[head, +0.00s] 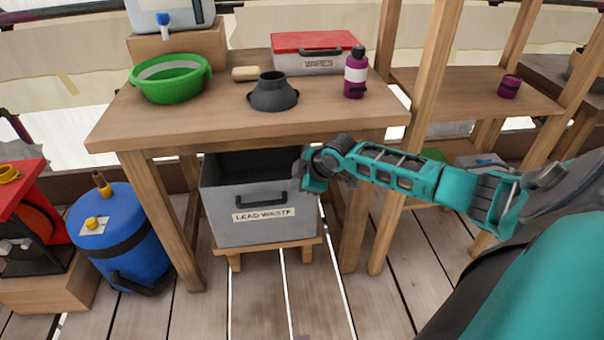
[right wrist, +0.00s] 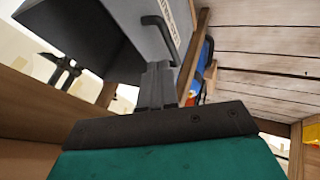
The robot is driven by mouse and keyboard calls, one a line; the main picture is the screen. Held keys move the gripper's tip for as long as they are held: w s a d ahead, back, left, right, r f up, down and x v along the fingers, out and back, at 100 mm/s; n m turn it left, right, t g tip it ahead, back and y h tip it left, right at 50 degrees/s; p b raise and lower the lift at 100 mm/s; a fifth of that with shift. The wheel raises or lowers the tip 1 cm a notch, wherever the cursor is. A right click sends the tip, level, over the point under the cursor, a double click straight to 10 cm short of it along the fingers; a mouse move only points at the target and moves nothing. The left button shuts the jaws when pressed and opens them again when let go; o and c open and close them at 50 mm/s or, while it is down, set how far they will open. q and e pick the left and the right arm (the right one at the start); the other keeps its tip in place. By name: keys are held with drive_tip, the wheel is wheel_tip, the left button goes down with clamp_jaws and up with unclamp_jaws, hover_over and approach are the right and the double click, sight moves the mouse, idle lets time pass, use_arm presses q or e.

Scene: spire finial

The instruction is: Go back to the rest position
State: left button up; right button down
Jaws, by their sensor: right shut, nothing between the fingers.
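My right arm reaches in from the right in the head view, and its gripper (head: 308,172) is at the right edge of the grey lead waste bin (head: 230,228). In the right wrist view the two fingers of this gripper (right wrist: 157,85) are together with nothing between them. The bin (right wrist: 85,40) is just beyond the fingers there, with its dark handle near the fingertips. I cannot tell whether the fingers touch it. My left gripper is not in view.
The wooden table (head: 225,115) stands over the bin. On it are a green basin (head: 170,90), a black funnel-like piece (head: 272,95), a purple bottle (head: 355,75) and a red-lidded wipes box (head: 318,55). A blue canister (head: 120,245) is at left. Plank floor in front is clear.

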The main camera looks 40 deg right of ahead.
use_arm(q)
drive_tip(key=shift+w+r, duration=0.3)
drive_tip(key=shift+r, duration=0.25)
use_arm(e)
drive_tip(key=shift+v, duration=0.8)
drive_tip(key=s+a+f+m+y+p, duration=0.2)
drive_tip(key=s+a+p, duration=0.5)
drive_tip(key=a, duration=0.8)
use_arm(q)
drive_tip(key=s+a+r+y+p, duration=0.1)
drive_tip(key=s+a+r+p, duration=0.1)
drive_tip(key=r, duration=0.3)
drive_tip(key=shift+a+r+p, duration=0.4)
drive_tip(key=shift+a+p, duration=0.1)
drive_tip(key=shift+p, duration=0.35)
use_arm(e)
drive_tip(key=s+a+r+m+t, duration=0.1)
drive_tip(key=s+a+m, duration=0.1)
drive_tip(key=s, duration=0.2)
drive_tip(key=s+a+r+m+t, duration=0.1)
drive_tip(key=s+a+r+m, duration=0.1)
drive_tip(key=s, duration=0.2)
drive_tip(key=s+a+r+m+t+h, duration=0.1)
drive_tip(key=s+a+r, duration=0.1)
drive_tip(key=s, duration=0.3)
drive_tip(key=shift+a+r+m, duration=0.25)
drive_tip(key=shift+a+m, duration=0.15)
drive_tip(key=shift+a, duration=0.15)
